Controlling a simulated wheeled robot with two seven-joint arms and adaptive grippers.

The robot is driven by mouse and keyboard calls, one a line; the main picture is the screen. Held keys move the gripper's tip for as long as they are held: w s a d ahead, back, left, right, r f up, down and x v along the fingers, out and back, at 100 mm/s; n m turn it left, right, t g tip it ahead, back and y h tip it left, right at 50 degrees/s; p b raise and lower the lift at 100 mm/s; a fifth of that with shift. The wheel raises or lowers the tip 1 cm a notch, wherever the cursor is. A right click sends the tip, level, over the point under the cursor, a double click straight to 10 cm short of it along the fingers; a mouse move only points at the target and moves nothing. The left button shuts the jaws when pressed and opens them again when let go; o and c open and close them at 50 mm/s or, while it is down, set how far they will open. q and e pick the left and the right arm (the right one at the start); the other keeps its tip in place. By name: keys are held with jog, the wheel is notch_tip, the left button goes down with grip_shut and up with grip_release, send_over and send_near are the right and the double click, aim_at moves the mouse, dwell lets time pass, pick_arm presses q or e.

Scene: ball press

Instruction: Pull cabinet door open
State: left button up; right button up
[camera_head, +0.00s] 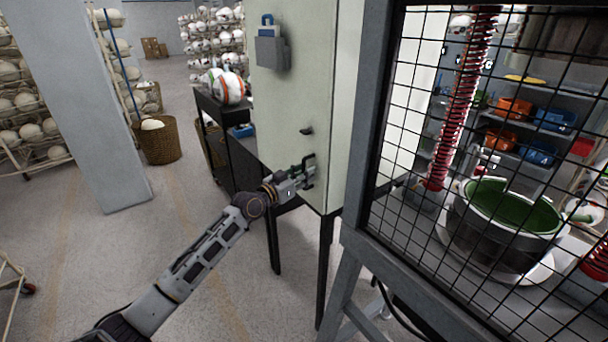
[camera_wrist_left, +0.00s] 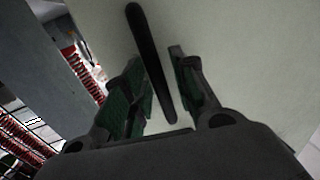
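The cabinet (camera_head: 292,110) is a tall pale-green box on dark legs, left of the mesh guard. A black bar handle (camera_head: 309,170) stands on its door, low and near the right edge. The door looks shut. My left gripper (camera_head: 303,178) is at the handle. In the left wrist view the black handle (camera_wrist_left: 150,62) runs between the two green-padded fingers (camera_wrist_left: 165,93). The fingers are apart, with a visible gap on the right side of the bar. Whether the left finger touches it I cannot tell. My right gripper is in neither view.
A black mesh guard (camera_head: 368,150) with a grey frame stands right of the cabinet, before a press with a green bowl (camera_head: 510,205). A black cart (camera_head: 215,125) holding balls stands behind.

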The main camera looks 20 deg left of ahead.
pick_arm(q)
grip_shut()
